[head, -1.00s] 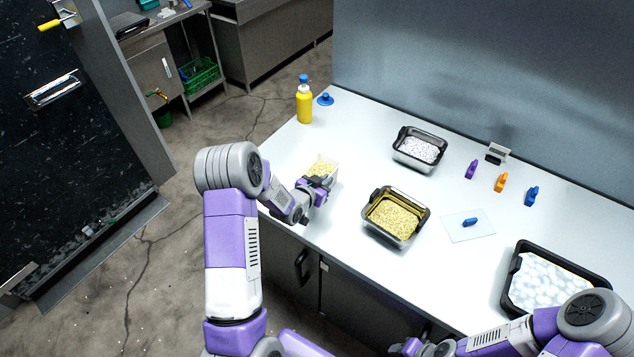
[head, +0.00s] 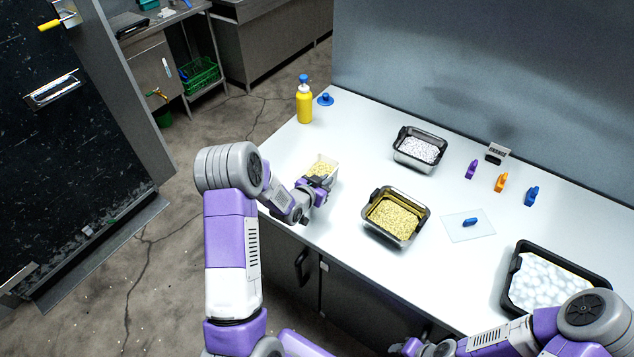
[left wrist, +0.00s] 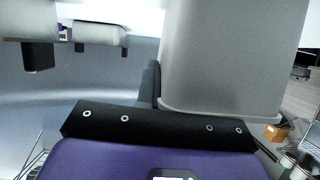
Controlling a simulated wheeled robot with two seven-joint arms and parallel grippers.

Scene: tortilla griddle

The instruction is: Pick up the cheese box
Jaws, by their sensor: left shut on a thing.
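The cheese box (head: 322,165) is a small clear-white open container with pale yellow bits inside, at the left end of the white counter. My left gripper (head: 318,184) is at its near side and is shut on it. In the left wrist view the box wall (left wrist: 225,60) looms large and pale above the gripper's dark bar. The gripper hides part of the box's near side in the head view. I cannot tell whether the box touches the counter. My right gripper (head: 428,349) is at the bottom edge, and its jaws are unclear.
A metal tray of yellow bits (head: 388,237) stands right of the box. A tray of white bits (head: 402,158) and a yellow bottle (head: 304,106) stand behind. A black-rimmed tray (head: 515,265) is at the right. The counter between box and bottle is clear.

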